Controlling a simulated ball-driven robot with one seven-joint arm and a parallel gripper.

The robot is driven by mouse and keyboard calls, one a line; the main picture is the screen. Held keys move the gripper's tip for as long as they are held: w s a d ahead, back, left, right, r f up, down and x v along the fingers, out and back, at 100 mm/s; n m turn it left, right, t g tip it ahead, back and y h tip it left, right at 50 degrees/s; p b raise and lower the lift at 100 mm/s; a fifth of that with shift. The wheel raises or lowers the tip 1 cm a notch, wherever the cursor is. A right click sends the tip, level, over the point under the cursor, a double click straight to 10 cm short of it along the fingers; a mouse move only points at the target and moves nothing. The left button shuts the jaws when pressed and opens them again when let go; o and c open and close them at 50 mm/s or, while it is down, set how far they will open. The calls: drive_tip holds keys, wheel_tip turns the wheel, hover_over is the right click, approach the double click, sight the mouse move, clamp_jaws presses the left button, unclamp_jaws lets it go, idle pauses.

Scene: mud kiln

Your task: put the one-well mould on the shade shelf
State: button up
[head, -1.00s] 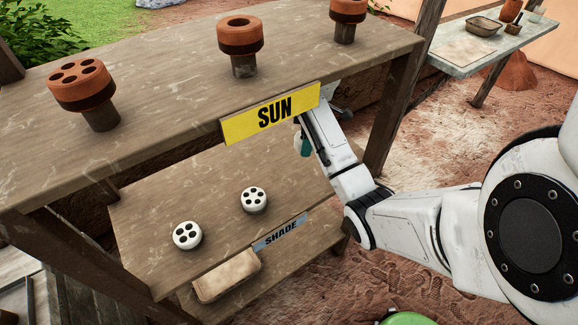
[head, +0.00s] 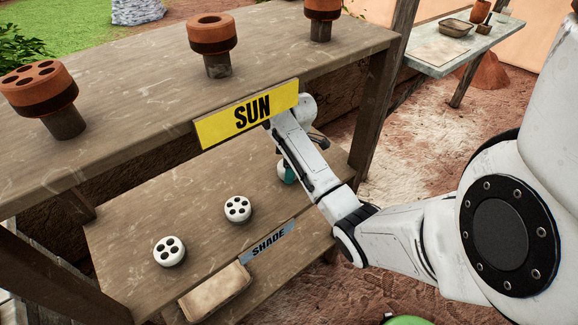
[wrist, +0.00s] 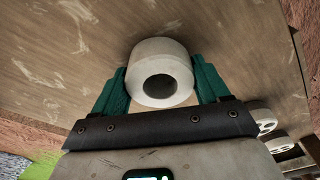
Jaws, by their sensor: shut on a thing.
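The one-well mould (wrist: 160,73) is a pale ring-shaped piece with one round hole. In the wrist view it sits between the green fingers of my gripper (wrist: 160,66), which are shut on it. Wood lies close behind the mould in the wrist view. I cannot tell whether the mould touches it. The blue SHADE label (head: 268,242) is on the shelf's front edge.
Two white several-holed moulds (head: 237,209) and (head: 169,251) stand on the shade shelf, left of my gripper. The upper shelf (head: 130,103) with the yellow SUN board (head: 247,114) overhangs my arm. It bears several brown moulds on posts. A post (head: 372,115) stands to the right.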

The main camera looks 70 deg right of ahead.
drive_tip(key=shift+f, duration=0.1)
drive_tip(key=o, duration=1.2)
drive_tip(key=r, duration=0.2)
drive_tip(key=r+p, duration=0.1)
drive_tip(key=r, duration=0.4)
drive_tip(key=shift+s+d+r+p, duration=0.2)
drive_tip(key=shift+s+r+p, duration=0.1)
drive_tip(key=shift+s+r, duration=0.1)
